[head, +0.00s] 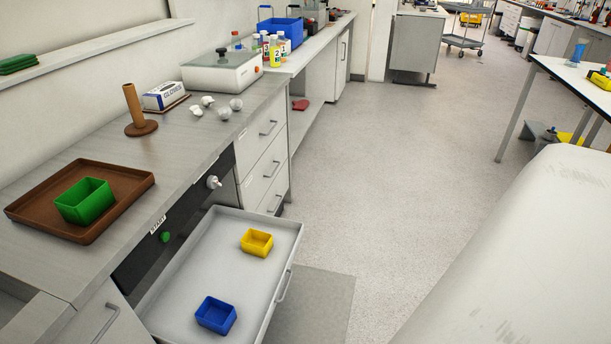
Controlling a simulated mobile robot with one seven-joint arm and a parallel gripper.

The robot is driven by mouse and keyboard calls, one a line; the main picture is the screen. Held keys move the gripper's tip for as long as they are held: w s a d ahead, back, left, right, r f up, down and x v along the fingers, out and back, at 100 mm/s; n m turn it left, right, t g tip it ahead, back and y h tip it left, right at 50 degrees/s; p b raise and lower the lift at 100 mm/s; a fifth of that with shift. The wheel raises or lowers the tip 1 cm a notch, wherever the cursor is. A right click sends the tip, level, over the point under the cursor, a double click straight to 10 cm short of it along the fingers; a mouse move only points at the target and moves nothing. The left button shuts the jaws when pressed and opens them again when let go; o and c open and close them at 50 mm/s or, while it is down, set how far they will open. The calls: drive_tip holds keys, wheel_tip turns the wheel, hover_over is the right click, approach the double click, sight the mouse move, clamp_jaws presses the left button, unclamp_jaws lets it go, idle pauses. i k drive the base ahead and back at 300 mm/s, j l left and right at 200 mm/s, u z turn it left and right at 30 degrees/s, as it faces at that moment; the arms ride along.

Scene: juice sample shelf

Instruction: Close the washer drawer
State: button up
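The washer drawer (205,258) is pulled out from the dark washer front (140,262) under the counter. A yellow box (257,242) sits in its far part and a blue box (216,315) in its near part. The drawer's bar handle (284,285) is on its right-hand front face. The washer front carries a green button (165,237), a label reading "START" and a pale knob (213,182). My gripper is not in view.
A brown tray (28,208) with a green box (85,201) stands on the counter, beyond it a brown post, a glove box and several white knobs. A large pale surface fills the lower right. Floor (370,150) right of the drawer is clear; a grey mat (318,305) lies beside it.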

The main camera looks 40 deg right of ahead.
sight(211, 262)
drive_tip(key=z, duration=1.3)
drive_tip(key=j+z, duration=0.1)
drive_tip(key=j, duration=0.35)
drive_tip(key=i+j+z, duration=0.1)
drive_tip(key=j, duration=0.35)
drive_tip(key=i+j+u, duration=0.1)
drive_tip(key=i+j, duration=0.25)
